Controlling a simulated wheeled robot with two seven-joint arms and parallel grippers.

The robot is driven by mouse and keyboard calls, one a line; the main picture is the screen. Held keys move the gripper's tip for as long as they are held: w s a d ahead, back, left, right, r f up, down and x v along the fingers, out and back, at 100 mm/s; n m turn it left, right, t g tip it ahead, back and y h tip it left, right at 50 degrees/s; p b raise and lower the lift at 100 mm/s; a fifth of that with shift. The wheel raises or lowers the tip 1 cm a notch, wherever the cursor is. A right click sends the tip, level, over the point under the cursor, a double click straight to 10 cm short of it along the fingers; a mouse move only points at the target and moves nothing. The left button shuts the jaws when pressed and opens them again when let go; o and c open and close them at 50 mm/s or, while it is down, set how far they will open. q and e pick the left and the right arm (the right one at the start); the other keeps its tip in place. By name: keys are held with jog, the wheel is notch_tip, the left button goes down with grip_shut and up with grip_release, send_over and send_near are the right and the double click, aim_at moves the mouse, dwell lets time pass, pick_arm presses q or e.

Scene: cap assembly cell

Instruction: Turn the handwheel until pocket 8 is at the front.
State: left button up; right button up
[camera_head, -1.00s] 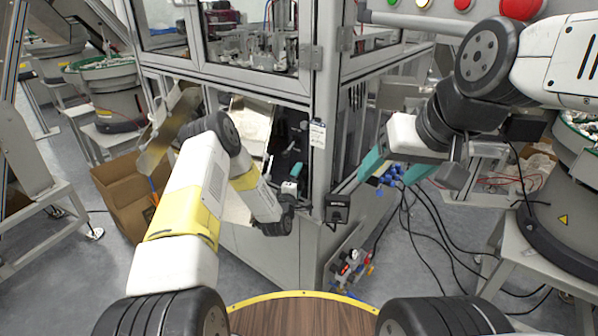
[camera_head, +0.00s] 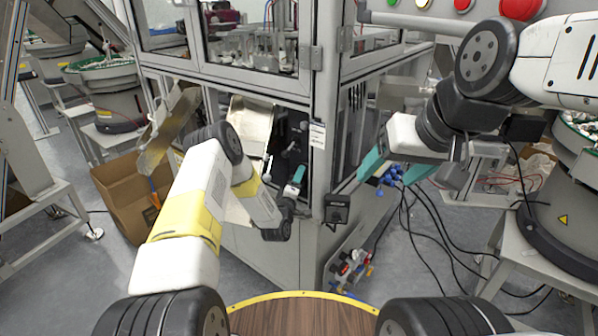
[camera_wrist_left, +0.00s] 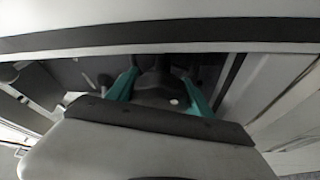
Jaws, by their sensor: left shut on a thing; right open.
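My left gripper (camera_head: 298,176) reaches into the dark opening in the machine's lower cabinet; one teal finger shows there in the head view. In the left wrist view its two teal fingers (camera_wrist_left: 160,92) stand on either side of a dark part (camera_wrist_left: 155,78), which looks like a piece of the handwheel, and are shut on it. The whole wheel cannot be made out. No pocket numbers can be read. My right gripper (camera_head: 385,176) is open outside the cabinet's right side, with teal fingers apart and nothing held.
The cabinet's corner post (camera_head: 322,130) stands close right of my left gripper. A small black box (camera_head: 337,208) sticks out below it. Blue fittings (camera_head: 388,176) and black cables lie behind my right gripper. A cardboard box (camera_head: 125,200) stands on the floor at left.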

pick_arm(q)
jog(key=shift+m+t+h, duration=0.5)
jog(key=shift+m+h, duration=0.2)
jog(key=shift+m, duration=1.3)
jog(key=o, duration=1.4)
jog(key=shift+r, duration=0.1)
jog(key=shift+v, duration=3.95)
